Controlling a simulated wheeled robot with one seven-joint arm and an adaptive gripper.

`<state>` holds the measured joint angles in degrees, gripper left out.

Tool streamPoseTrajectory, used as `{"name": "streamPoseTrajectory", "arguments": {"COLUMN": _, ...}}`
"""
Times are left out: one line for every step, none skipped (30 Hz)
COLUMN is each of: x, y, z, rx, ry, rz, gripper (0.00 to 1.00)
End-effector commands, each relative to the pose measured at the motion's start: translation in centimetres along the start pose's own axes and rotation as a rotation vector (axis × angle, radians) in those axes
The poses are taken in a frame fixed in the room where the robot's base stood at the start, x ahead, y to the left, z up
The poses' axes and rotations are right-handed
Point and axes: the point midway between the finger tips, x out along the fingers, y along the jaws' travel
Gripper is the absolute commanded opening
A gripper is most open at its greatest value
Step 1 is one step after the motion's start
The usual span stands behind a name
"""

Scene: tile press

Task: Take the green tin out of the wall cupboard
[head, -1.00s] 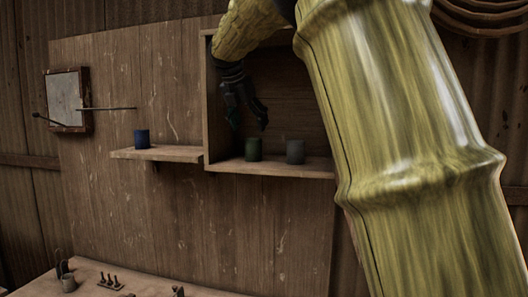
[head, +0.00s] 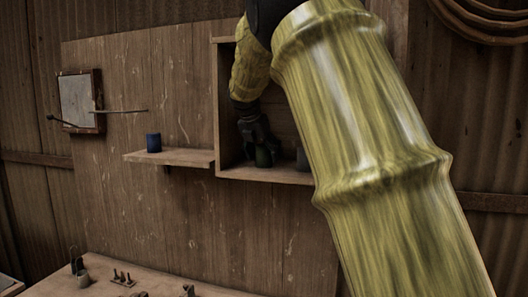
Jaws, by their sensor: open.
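The green tin (head: 263,157) stands upright on the floor of the open wall cupboard (head: 262,175). My gripper (head: 258,146) is inside the cupboard, pointing down, with its open fingers at the upper part of the green tin. The fingers overlap the tin in the picture, and I cannot tell whether they touch it. The tin's top is partly hidden by the fingers. My arm covers the cupboard's right side.
A grey tin (head: 302,159) stands close to the right of the green tin, partly hidden by my arm. A blue tin (head: 153,142) stands on a shelf (head: 190,158) left of the cupboard. A bench (head: 150,285) with small items lies below.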

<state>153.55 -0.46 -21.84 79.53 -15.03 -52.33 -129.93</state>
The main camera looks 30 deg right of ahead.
Motion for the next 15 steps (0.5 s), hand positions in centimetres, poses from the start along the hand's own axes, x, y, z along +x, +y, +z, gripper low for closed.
{"name": "streamPoseTrajectory", "arguments": {"x": 0.20, "y": 0.00, "z": 0.11, "rx": 0.000, "ry": -0.001, "rz": 0.000, "gripper": 0.74}}
{"name": "streamPoseTrajectory", "arguments": {"x": 0.40, "y": -0.01, "z": 0.11, "rx": 0.000, "ry": -0.001, "rz": 0.000, "gripper": 0.74}}
{"name": "streamPoseTrajectory", "arguments": {"x": 0.61, "y": -0.02, "z": 0.08, "rx": 0.000, "ry": -0.001, "rz": 0.000, "gripper": 0.74}}
{"name": "streamPoseTrajectory", "arguments": {"x": 0.72, "y": -0.03, "z": 0.06, "rx": 0.000, "ry": -0.001, "rz": 0.000, "gripper": 0.74}}
{"name": "streamPoseTrajectory", "arguments": {"x": 0.80, "y": -0.03, "z": 0.04, "rx": 0.000, "ry": -0.001, "rz": 0.000, "gripper": 0.74}}
{"name": "streamPoseTrajectory", "arguments": {"x": 0.86, "y": -0.03, "z": 0.02, "rx": 0.000, "ry": -0.001, "rz": 0.000, "gripper": 0.74}}
{"name": "streamPoseTrajectory", "arguments": {"x": 0.88, "y": -0.03, "z": 0.01, "rx": 0.000, "ry": -0.001, "rz": 0.000, "gripper": 0.74}}
{"name": "streamPoseTrajectory", "arguments": {"x": 0.89, "y": -0.03, "z": 0.01, "rx": 0.000, "ry": -0.001, "rz": 0.000, "gripper": 0.74}}
{"name": "streamPoseTrajectory", "arguments": {"x": 0.88, "y": -0.03, "z": 0.01, "rx": 0.000, "ry": -0.001, "rz": 0.000, "gripper": 0.74}}
{"name": "streamPoseTrajectory", "arguments": {"x": 0.88, "y": -0.03, "z": 0.00, "rx": 0.000, "ry": -0.001, "rz": 0.000, "gripper": 0.74}}
{"name": "streamPoseTrajectory", "arguments": {"x": 0.88, "y": -0.03, "z": 0.01, "rx": 0.000, "ry": -0.001, "rz": 0.001, "gripper": 0.74}}
{"name": "streamPoseTrajectory", "arguments": {"x": 0.87, "y": -0.03, "z": 0.01, "rx": 0.000, "ry": -0.001, "rz": 0.001, "gripper": 0.69}}
{"name": "streamPoseTrajectory", "arguments": {"x": 0.87, "y": -0.03, "z": 0.01, "rx": 0.000, "ry": -0.001, "rz": 0.001, "gripper": 0.64}}
{"name": "streamPoseTrajectory", "arguments": {"x": 0.87, "y": -0.03, "z": 0.01, "rx": 0.000, "ry": -0.001, "rz": 0.001, "gripper": 0.58}}
{"name": "streamPoseTrajectory", "arguments": {"x": 0.87, "y": -0.03, "z": 0.01, "rx": 0.000, "ry": -0.001, "rz": 0.001, "gripper": 0.51}}
